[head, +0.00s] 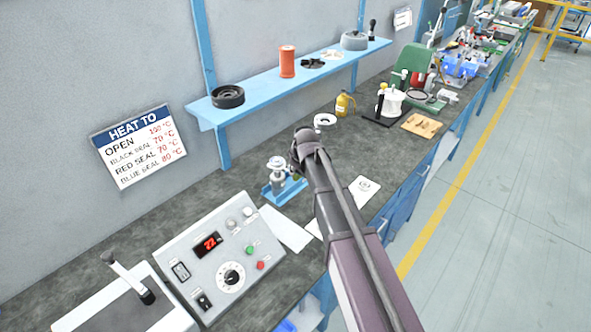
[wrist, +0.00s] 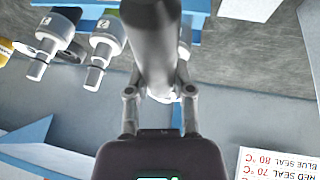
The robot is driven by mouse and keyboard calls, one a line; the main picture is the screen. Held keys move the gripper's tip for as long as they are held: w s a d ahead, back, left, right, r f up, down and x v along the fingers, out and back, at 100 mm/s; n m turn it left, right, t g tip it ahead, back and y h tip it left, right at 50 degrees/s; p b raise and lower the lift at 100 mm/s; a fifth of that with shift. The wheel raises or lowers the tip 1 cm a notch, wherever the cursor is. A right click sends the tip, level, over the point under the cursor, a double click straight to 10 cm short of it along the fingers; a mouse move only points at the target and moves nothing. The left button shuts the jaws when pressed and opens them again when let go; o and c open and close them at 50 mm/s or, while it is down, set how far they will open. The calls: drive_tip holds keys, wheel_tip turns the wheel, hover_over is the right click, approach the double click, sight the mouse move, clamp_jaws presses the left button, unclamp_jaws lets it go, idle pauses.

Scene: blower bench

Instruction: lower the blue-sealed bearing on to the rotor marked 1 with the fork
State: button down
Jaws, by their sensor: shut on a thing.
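My gripper (wrist: 159,92) is shut on a dark grey rod-like thing (wrist: 152,40), which looks like the fork's handle; its far end is out of view. In the head view my own arm hides the gripper and the held thing. A silver rotor (head: 278,176) stands upright in a blue stand (head: 284,192), just left of my arm's end. The wrist view, upside down, shows two marked rotors (wrist: 103,45) (wrist: 50,32) on the left. Part of another pale metal piece shows behind the rod. I cannot make out the blue-sealed bearing or the rotor marked 1.
A heater box (head: 222,255) reading 22 stands at the front left. A blue shelf (head: 262,92) runs along the wall above the bench. A white ring (head: 325,120), a yellow bottle (head: 345,104) and a wooden board (head: 421,125) lie farther back. White sheets (head: 287,229) lie near the stand.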

drive_tip(key=shift+f+b, duration=1.7)
drive_tip(key=shift+f, duration=0.05)
idle(1.8)
drive_tip(key=s+d, duration=0.4)
drive_tip(key=d, duration=0.1)
idle(2.5)
drive_tip(key=shift+s+d+r, duration=0.1)
drive_tip(key=shift+r, duration=0.1)
drive_tip(key=shift+w+d+p+v, duration=0.15)
drive_tip(key=shift+w+p+v, duration=0.05)
drive_tip(key=shift+p+v, duration=1.1)
drive_tip(key=shift+w+d+p+v, duration=0.15)
drive_tip(key=shift+p+v, duration=1.05)
drive_tip(key=shift+p, duration=0.05)
